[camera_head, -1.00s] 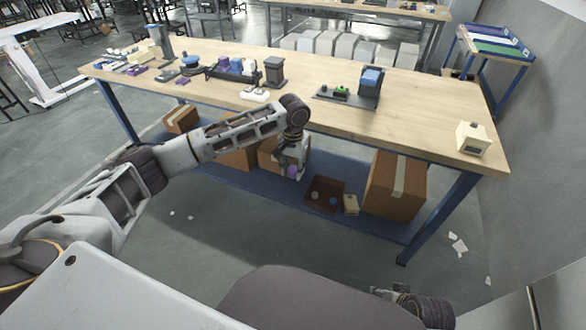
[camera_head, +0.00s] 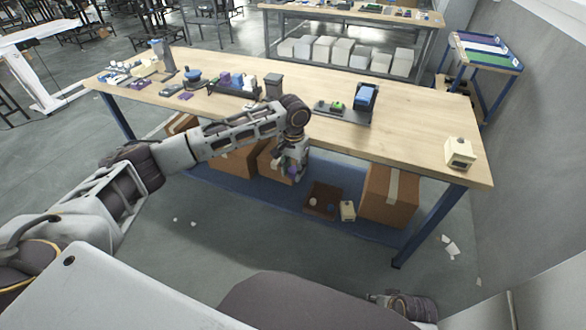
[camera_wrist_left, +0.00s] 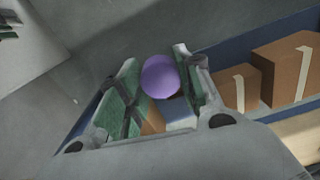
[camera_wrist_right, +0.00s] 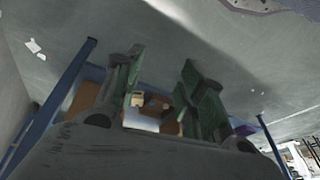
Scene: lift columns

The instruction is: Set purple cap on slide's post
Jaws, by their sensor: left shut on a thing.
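My left gripper (camera_head: 291,172) is shut on the purple cap (camera_wrist_left: 160,77), which sits between its green-lined fingers in the left wrist view. In the head view this gripper hangs in front of the table's near edge, below the tabletop, and the cap is small and partly covered. My right gripper (camera_wrist_right: 163,80) is open and empty, low and away from the table.
The wooden table (camera_head: 415,130) has free room right of the dark fixture, up to a cream box (camera_head: 460,152). Several small items crowd its left half. Cardboard boxes (camera_head: 388,195) and a brown tray (camera_head: 322,199) are on the blue lower shelf.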

